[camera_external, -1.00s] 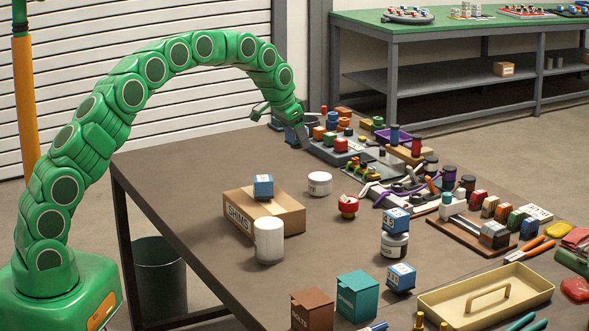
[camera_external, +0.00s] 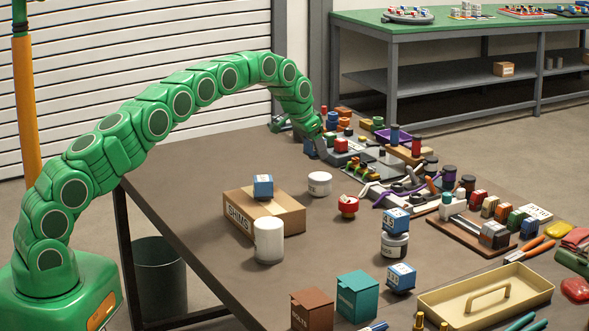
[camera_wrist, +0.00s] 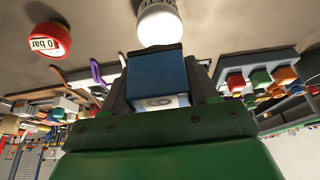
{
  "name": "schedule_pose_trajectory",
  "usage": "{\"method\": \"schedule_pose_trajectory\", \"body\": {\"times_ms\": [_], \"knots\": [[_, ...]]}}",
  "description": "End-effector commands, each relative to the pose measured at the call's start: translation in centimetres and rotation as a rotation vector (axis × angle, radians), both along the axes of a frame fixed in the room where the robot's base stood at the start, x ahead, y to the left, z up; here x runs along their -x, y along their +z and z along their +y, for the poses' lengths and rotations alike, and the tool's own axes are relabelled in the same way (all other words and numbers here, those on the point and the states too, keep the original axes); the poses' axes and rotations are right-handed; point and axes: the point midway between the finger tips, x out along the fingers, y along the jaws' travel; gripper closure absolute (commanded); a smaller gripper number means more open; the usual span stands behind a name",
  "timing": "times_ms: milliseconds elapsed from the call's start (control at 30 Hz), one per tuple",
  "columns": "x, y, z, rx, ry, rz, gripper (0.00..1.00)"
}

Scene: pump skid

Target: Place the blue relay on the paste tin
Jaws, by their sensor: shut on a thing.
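In the wrist view my gripper (camera_wrist: 158,82) is shut on the blue relay (camera_wrist: 157,72), a blue block with a pale face, between two dark jaws. The external view barely shows the held relay. The white paste tin (camera_external: 319,184) stands upright with a bare top; it also shows in the wrist view (camera_wrist: 159,24), just beyond the relay and looking upside down. Its label is only partly readable. From these views I cannot tell the exact gap between relay and tin.
A red gauge (camera_external: 347,206) stands beside the tin. A SHIMS carton (camera_external: 276,215) with a blue cube (camera_external: 263,186) on top and a white cylinder (camera_external: 268,240) are nearer. A crowded tray of coloured parts (camera_external: 342,158) lies behind the tin. Table between tin and carton is clear.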

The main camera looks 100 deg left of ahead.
Motion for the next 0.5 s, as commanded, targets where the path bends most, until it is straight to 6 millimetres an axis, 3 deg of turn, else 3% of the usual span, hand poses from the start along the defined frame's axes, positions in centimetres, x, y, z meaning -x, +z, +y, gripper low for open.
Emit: {"method": "schedule_pose_trajectory", "body": {"times_ms": [133,500], "knots": [[-0.4,-1.4,0.7,0.003,0.0,0.003,0.77],[-0.9,-2.1,1.3,0.003,-0.001,0.002,0.77]]}}
